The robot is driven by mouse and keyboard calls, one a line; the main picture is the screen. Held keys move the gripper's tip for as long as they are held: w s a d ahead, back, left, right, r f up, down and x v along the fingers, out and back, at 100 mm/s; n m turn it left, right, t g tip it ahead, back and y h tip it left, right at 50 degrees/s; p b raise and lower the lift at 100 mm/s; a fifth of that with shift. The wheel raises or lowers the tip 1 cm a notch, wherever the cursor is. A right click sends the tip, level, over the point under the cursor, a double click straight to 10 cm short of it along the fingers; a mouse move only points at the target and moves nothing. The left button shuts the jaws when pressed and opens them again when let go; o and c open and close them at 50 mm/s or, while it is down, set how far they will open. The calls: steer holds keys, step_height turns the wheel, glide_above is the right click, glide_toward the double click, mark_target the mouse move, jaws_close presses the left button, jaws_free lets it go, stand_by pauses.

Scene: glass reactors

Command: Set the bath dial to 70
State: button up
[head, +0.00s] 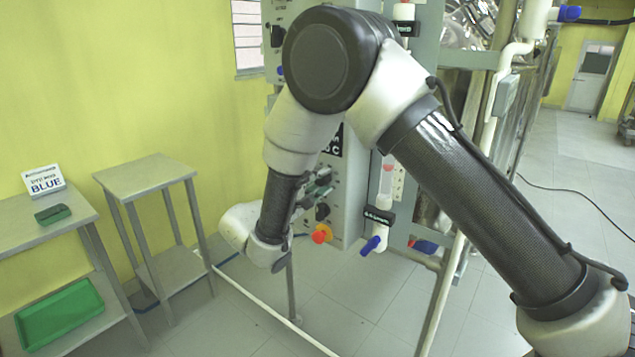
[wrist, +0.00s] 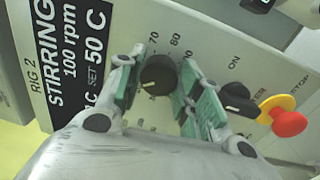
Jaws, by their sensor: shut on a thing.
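The black round dial (wrist: 158,75) sits on the grey panel (wrist: 220,50) in the wrist view, with printed numbers including 70 and 80 above it. A small pale mark shows on its lower left face; I cannot tell which number it indicates. My gripper (wrist: 162,92) has its green-padded fingers on either side of the dial, shut on it. In the head view my gripper (head: 315,190) is at the panel front, partly hidden by my arm, and the dial cannot be made out there.
A black label (wrist: 80,50) reads stirring 100 rpm and set 50 C. Right of the dial are a black ON switch (wrist: 238,100) and a red-and-yellow stop button (wrist: 288,123). A green tray (head: 60,312) and small tables stand left. Floor between is clear.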

steer(key=m, duration=0.4)
steer(key=shift+f+m, duration=0.1)
steer(key=shift+m, duration=0.3)
steer(key=m, duration=0.4)
steer(key=shift+m+g, duration=0.3)
steer(key=shift+m, duration=0.1)
steer(key=m, duration=0.4)
steer(key=shift+a+m, duration=0.1)
steer(key=shift+m, duration=0.2)
steer(key=m, duration=0.4)
steer(key=shift+f+m+g, duration=0.1)
steer(key=shift+m+g, duration=0.2)
steer(key=o, duration=1)
steer(key=shift+o, duration=0.2)
steer(key=v, duration=1.2)
